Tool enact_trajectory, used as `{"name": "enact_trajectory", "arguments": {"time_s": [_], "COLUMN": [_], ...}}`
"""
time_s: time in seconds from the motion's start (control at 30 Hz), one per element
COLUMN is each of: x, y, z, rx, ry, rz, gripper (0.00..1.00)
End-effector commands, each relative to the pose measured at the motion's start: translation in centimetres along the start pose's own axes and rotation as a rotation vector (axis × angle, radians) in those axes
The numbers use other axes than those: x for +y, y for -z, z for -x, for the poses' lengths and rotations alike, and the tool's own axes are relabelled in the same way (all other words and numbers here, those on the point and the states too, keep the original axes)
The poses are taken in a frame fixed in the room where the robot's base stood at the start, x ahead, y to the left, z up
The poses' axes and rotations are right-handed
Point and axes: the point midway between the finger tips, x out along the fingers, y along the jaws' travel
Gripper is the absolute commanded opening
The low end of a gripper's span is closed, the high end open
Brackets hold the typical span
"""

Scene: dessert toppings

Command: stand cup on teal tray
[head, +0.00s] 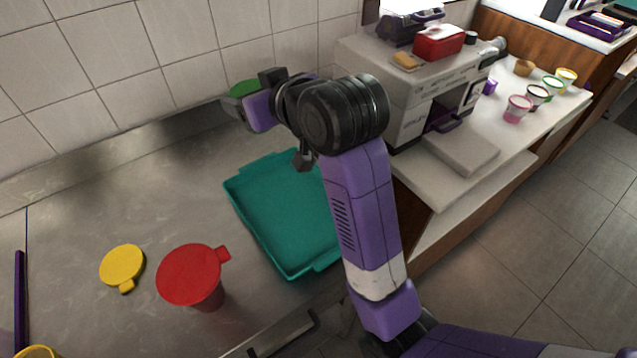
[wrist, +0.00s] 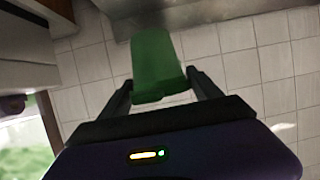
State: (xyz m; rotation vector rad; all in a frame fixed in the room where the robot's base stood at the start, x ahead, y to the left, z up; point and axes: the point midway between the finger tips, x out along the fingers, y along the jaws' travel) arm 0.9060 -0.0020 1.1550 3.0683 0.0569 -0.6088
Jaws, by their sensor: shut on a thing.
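My gripper (wrist: 160,95) is shut on a green cup (wrist: 155,58), with one finger on each side of it in the wrist view. In the head view the green cup (head: 243,88) shows only in part at the gripper's far end, in front of the tiled wall; my wrist hides the rest. The teal tray (head: 277,222) lies on the metal counter below and nearer than the cup. My arm covers its right side. The part of the tray I can see is empty.
A red lidded cup (head: 190,275) and a yellow lid (head: 122,266) stand left of the tray on the counter. A coffee machine (head: 410,95) is to the right, with several small cups beyond it. The counter's back left is clear.

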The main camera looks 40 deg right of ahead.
Motion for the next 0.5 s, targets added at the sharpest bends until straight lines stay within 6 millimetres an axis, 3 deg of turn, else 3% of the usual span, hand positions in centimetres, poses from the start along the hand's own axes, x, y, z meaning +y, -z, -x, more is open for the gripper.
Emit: {"name": "enact_trajectory", "arguments": {"time_s": [0.17,0.5], "x": [-0.2,-0.2], "y": [-0.9,-8.2], "z": [-0.4,-3.3], "rx": [-0.003,-0.008], "ry": [0.003,0.002], "rz": [-0.001,-0.004], "gripper": [0.36,0.36]}}
